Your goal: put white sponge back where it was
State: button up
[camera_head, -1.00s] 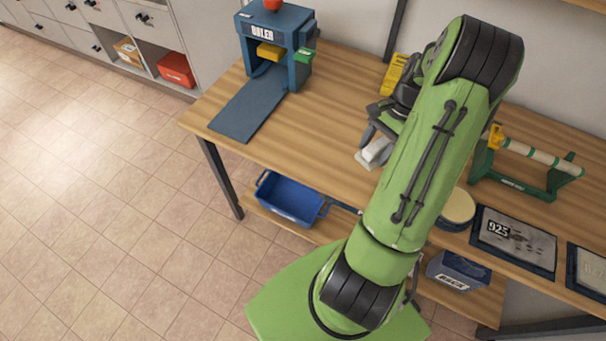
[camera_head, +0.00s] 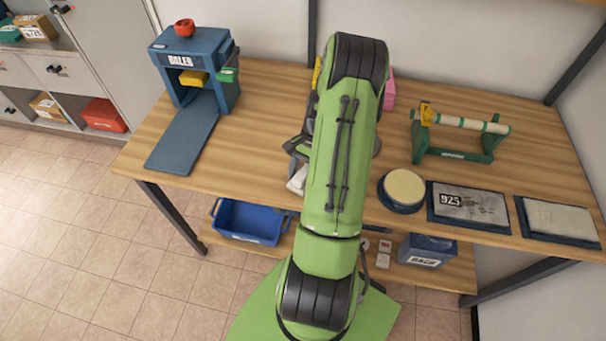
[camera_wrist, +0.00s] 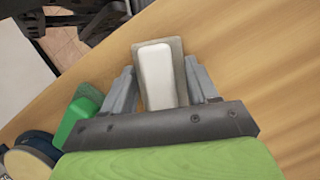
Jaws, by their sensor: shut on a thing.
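The white sponge (camera_wrist: 155,72) is between the two fingers of my gripper (camera_wrist: 162,84) in the wrist view. My gripper is shut on it. A grey-beige flat border or base (camera_wrist: 176,50) shows around the sponge; I cannot tell whether it is joined to it or lies beneath it. In the head view the sponge (camera_head: 298,179) is a small pale patch at the left side of my green arm, near the table's front edge. My arm hides most of the gripper there.
A blue press (camera_head: 195,55) with a mat stands left on the wooden table (camera_head: 255,110). A round pad (camera_head: 404,186), a green roller stand (camera_head: 455,135) and two flat trays (camera_head: 468,205) (camera_head: 558,218) are right. A pink thing (camera_head: 389,93) is behind my arm. Blue bins sit below.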

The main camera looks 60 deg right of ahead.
jog(key=o, duration=0.9)
jog(key=shift+f, duration=0.1)
jog(key=shift+o, duration=0.2)
